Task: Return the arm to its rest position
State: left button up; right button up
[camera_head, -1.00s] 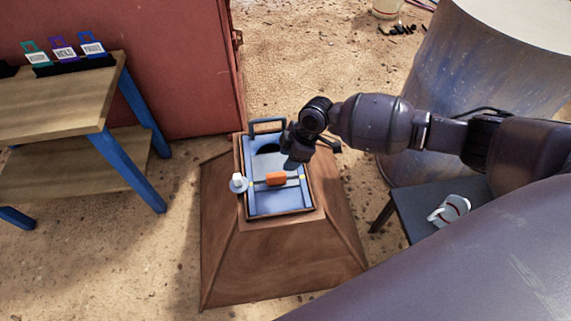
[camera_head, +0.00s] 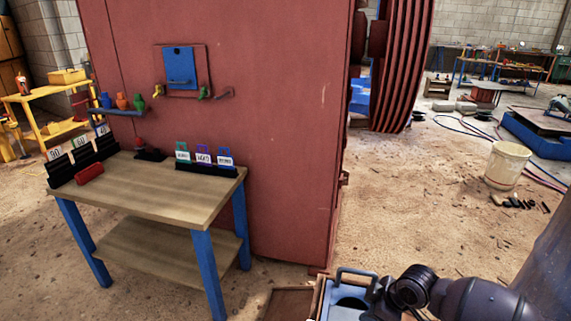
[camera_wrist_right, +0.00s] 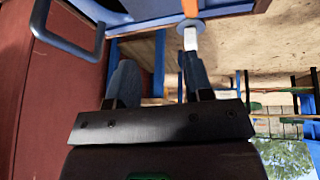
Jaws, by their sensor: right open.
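My right arm comes in at the lower right of the head view, and its dark gripper (camera_head: 385,300) is beside the blue frame box (camera_head: 345,298) at the bottom edge. In the right wrist view the gripper's two fingers (camera_wrist_right: 160,88) stand apart with nothing between them. Beyond the fingers are the box's blue handle (camera_wrist_right: 68,45), a white knob (camera_wrist_right: 190,38) and a bit of an orange part (camera_wrist_right: 190,7). My left gripper is not in view.
A wood-topped table (camera_head: 150,190) with blue legs stands at the left, holding tags and a red block (camera_head: 89,173). The red crusher body (camera_head: 270,120) fills the middle. A white bucket (camera_head: 507,165) stands at the right. Open sandy floor (camera_head: 430,210) lies between.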

jog(key=w+a+r+t, duration=0.2)
jog(key=a+r, duration=0.1)
jog(key=r, duration=0.1)
jog(key=s+a+r+m+t+y+p, duration=0.2)
jog(key=s+a+r+m+t+p, duration=0.15)
jog(key=s+r+t, duration=0.3)
pick_arm(q)
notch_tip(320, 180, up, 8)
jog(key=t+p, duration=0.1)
jog(key=p, duration=0.4)
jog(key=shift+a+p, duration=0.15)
jog(key=shift+p, duration=0.25)
pick_arm(e)
jog(key=s+d+f+m+h, duration=0.1)
jog(key=s+d, duration=0.3)
jog(key=s, duration=0.5)
jog(key=s+d+f+m+h, duration=0.1)
jog(key=s+d+m+h, duration=0.2)
jog(key=s, duration=0.7)
jog(key=s+d+f+m+h, duration=0.2)
jog(key=s+d+m, duration=0.2)
jog(key=s, duration=0.6)
jog(key=shift+d+g, duration=0.4)
jog(key=shift+g, duration=0.05)
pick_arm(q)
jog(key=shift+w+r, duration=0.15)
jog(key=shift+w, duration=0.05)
pick_arm(e)
jog(key=shift+m, duration=0.25)
